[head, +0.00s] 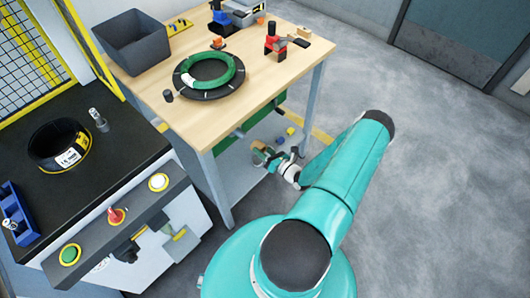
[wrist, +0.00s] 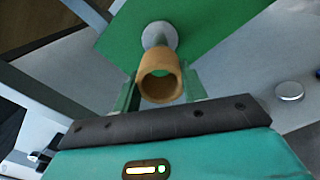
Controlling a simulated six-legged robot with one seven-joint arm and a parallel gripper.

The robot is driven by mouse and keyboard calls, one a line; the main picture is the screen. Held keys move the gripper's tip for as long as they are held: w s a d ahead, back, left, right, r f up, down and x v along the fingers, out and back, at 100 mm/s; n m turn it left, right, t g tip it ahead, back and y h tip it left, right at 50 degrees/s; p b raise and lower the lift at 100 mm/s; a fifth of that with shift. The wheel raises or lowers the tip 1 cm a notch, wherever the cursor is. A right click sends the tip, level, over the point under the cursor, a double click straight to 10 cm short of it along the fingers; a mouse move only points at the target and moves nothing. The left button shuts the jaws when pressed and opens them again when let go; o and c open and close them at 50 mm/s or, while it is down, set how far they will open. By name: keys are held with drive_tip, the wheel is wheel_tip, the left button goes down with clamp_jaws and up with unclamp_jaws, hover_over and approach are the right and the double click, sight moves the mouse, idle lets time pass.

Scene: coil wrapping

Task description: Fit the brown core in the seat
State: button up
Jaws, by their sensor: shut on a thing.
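The brown core (wrist: 157,62) is a short hollow cylinder. My gripper (wrist: 161,92) is shut on it, with one finger on each side. In the wrist view the core's open end faces the camera. Just beyond it, a round grey piece (wrist: 159,31) stands out against a green panel (wrist: 220,30), and the core partly covers it. I cannot tell whether the two touch, nor whether this piece is the seat. In the head view my gripper (head: 270,157) is low beside the wooden table, below its top, and the core is small there.
The wooden table (head: 262,87) carries a green coil (head: 238,72) on a black disc, a grey bin (head: 132,43) and tools. A dark machine top (head: 88,180) with a black coil (head: 60,143) is at left. Small round items (head: 290,131) lie under the table. Floor at right is clear.

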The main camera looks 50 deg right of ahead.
sight(245, 137)
drive_tip(key=shift+w+a, duration=0.1)
drive_tip(key=shift+w, duration=1.95)
drive_tip(key=shift+w+a, duration=0.1)
drive_tip(key=shift+w, duration=3.55)
drive_tip(key=o, duration=1)
drive_tip(key=shift+o, duration=0.2)
drive_tip(key=shift+s, duration=0.1)
drive_tip(key=s, duration=1.3)
drive_tip(key=shift+s+d, duration=0.2)
drive_tip(key=shift+s, duration=0.1)
